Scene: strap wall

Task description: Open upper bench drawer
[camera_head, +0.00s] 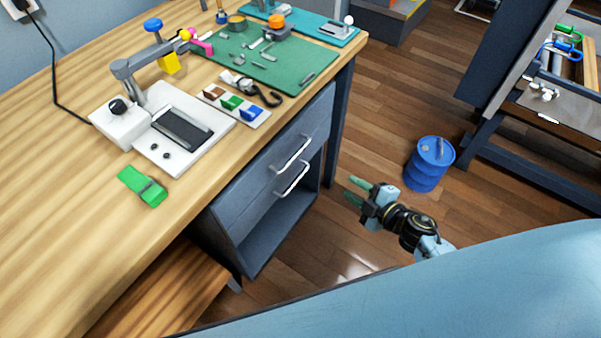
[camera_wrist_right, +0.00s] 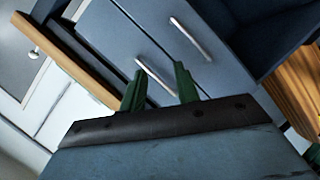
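The bench's upper drawer (camera_head: 300,128) is a blue-grey front under the wooden top, and it looks shut. Its pale bar handle (camera_head: 293,153) also shows in the right wrist view (camera_wrist_right: 155,79), beyond and between my fingers. The lower drawer's handle (camera_head: 292,180) sits just below it, and in the wrist view (camera_wrist_right: 190,38) it is farther up and right. My right gripper (camera_head: 354,191) is open, with green fingers apart and empty, in front of the drawers and off the handles. My left gripper is not in view.
An open shelf (camera_head: 275,225) lies below the drawers. A blue barrel (camera_head: 429,164) stands on the floor behind my right gripper. The bench top (camera_head: 60,200) carries a white press device, a green mat and small parts. The floor between bench and barrel is clear.

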